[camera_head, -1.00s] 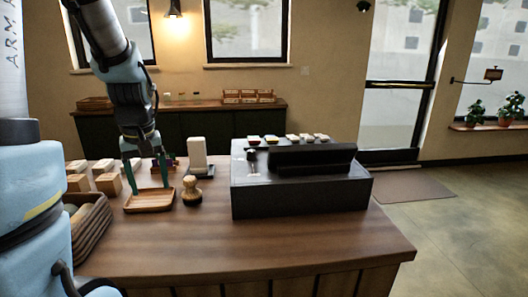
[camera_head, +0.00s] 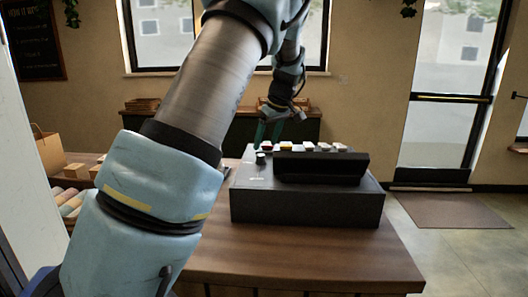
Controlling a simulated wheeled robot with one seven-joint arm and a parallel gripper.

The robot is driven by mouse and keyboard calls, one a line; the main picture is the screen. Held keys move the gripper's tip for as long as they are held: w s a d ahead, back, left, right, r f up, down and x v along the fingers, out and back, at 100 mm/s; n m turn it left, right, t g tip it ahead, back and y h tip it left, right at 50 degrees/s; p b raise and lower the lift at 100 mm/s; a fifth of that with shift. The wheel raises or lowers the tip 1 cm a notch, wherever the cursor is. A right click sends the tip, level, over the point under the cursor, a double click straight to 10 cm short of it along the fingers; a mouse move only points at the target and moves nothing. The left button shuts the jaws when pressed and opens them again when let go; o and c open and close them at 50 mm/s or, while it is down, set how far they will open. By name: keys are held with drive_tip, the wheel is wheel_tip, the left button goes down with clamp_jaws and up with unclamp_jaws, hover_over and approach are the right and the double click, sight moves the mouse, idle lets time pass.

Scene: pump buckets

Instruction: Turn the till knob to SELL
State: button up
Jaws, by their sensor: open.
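The till (camera_head: 305,207) is a wide black box on the wooden counter, with a raised black part along its top. A small round knob (camera_head: 261,158) stands at the left of its top; which way it points is too small to read. Faint pale marks lie on the top near the knob. My gripper (camera_head: 267,134) is open, its two green fingers pointing down just above and behind the knob in the picture. I cannot tell whether they touch anything.
Several small pale and coloured blocks (camera_head: 325,146) line the till's back edge, close to my fingers. My arm hides much of the counter's left side. A basket (camera_head: 70,201) and boxes stand at far left. The counter's front right (camera_head: 330,257) is clear.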

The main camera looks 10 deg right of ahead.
sight(261, 155)
drive_tip(key=p+x, duration=0.1)
drive_tip(key=x, duration=0.4)
drive_tip(key=shift+w+a+f, duration=0.15)
drive_tip(key=shift+a+f, duration=0.05)
drive_tip(key=shift+f, duration=0.15)
drive_tip(key=shift+c, duration=0.3)
clamp_jaws()
